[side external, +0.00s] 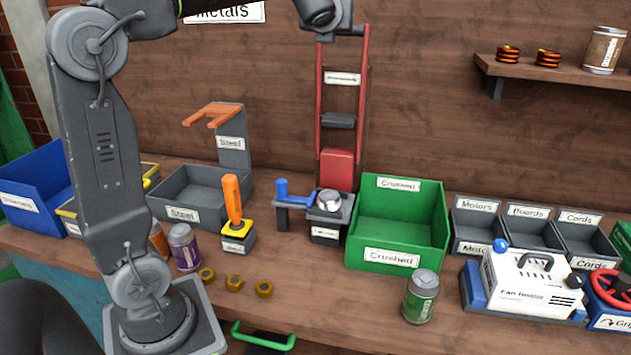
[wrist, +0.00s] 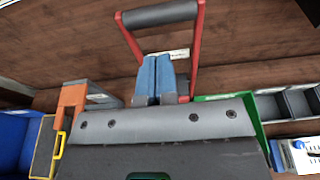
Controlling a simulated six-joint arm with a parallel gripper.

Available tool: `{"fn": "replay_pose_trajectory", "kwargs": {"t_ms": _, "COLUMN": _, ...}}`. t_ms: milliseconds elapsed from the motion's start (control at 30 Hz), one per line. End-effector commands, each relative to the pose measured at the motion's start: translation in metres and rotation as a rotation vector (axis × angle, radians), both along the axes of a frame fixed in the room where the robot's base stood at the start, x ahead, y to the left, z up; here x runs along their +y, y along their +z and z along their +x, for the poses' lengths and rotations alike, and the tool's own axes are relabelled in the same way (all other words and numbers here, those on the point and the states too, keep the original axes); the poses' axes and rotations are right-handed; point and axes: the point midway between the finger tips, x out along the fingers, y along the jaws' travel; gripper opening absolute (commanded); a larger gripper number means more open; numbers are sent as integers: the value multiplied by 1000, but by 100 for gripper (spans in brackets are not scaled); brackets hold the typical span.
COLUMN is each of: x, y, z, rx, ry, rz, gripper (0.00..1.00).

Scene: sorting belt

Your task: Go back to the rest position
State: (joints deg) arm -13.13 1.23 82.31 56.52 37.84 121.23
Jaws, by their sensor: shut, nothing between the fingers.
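My gripper shows in the wrist view with its two blue fingers (wrist: 157,80) pressed together and nothing between them. In the side external view my wrist (side external: 320,12) is at the top edge, beside the top of a tall red press frame (side external: 364,90); the fingers cannot be made out there. In the wrist view the frame's red arms (wrist: 197,45) and dark crossbar (wrist: 160,14) are beyond the fingers. I cannot tell whether anything touches. The press has a red block (side external: 337,168) low down and a round silver piece (side external: 329,201) on the stand below.
A green Crushed bin (side external: 392,257) is right of the press, with a green can (side external: 420,297) in front. A grey Steel bin (side external: 183,215), an orange-handled lever (side external: 232,200), a purple can (side external: 184,247) and several brass nuts (side external: 234,282) are left. A shelf (side external: 560,75) is upper right.

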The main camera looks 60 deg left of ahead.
Motion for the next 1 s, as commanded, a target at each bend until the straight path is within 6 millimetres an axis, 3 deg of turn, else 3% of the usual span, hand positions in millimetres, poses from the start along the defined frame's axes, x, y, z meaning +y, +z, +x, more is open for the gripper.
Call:
{"fn": "replay_pose_trajectory", "kwargs": {"t_ms": 233, "x": -2, "y": -1, "z": -2, "rx": -9, "ry": 2, "rz": -18, "gripper": 0}}
{"fn": "replay_pose_trajectory", "kwargs": {"t_ms": 367, "x": -18, "y": -13, "z": -16, "rx": -85, "ry": 29, "rz": -177, "gripper": 0}}
{"fn": "replay_pose_trajectory", "kwargs": {"t_ms": 667, "x": -102, "y": -90, "z": -105, "rx": -433, "ry": 348, "rz": -1038, "gripper": 0}}
{"fn": "replay_pose_trajectory", "kwargs": {"t_ms": 800, "x": -142, "y": -132, "z": -154, "rx": -568, "ry": 623, "rz": -1422, "gripper": 0}}
{"fn": "replay_pose_trajectory", "kwargs": {"t_ms": 1000, "x": -191, "y": -189, "z": -220, "rx": -719, "ry": 1115, "rz": -1821, "gripper": 0}}
